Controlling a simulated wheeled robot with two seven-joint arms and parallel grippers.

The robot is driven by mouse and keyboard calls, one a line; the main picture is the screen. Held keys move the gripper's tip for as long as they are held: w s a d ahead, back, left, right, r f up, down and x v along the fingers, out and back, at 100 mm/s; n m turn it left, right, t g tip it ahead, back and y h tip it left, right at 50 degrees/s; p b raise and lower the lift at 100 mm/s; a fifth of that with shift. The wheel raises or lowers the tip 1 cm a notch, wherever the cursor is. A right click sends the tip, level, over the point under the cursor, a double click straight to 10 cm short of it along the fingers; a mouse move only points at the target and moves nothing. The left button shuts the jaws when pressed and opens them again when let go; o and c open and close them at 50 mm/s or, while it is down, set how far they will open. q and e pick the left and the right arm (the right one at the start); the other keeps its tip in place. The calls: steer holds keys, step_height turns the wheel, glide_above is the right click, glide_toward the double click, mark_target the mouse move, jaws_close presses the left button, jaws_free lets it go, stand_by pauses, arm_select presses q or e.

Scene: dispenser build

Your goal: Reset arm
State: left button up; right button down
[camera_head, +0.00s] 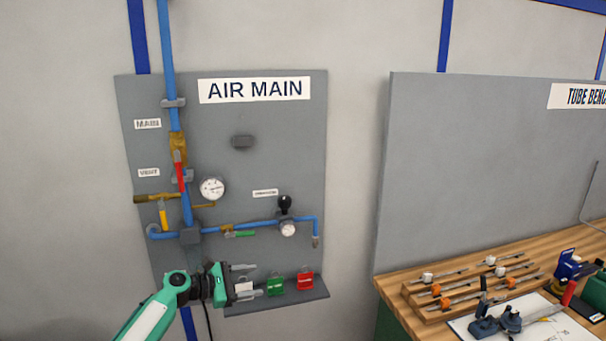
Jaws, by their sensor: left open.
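My left gripper (256,281) is at the lower left, its arm coming in from the bottom left. Its two fingers point right and stand apart, with nothing seen held. My right gripper is not in view.
Blue pipes with a red-handled valve (179,170) and a gauge (212,188) are above. A wooden bench (395,288) with racks and tools is at right.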

arm_select(q)
steer(key=s+d+f+m+g+y, duration=0.25)
steer(key=s+f+m, duration=0.55)
steer(key=s, duration=0.6)
steer(key=s+d+f+m+g+y, duration=0.1)
steer(key=s+d+f+m+y, duration=0.4)
steer(key=s+f, duration=0.7)
steer(key=s+a+r+m+y, duration=0.35)
steer(key=s+a, duration=0.45)
steer(key=s, duration=0.5)
steer(key=s+a+r+m+y, duration=0.2)
steer(key=s+a+m+y, duration=0.15)
steer(key=s+a, duration=0.65)
step_height(320, 180, down, 34)
steer(key=s+d+g+b, duration=0.1)
steer(key=s+d+b, duration=0.1)
steer(key=d+b, duration=0.15)
steer(key=s+a+f+g+b, duration=0.1)
steer(key=s+a+f+b, duration=0.2)
steer(key=s+f, duration=1.6)
steer(key=shift+s+a+f+m+h, duration=0.4)
steer(key=shift+a+f, duration=0.3)
steer(key=shift+f, duration=1.55)
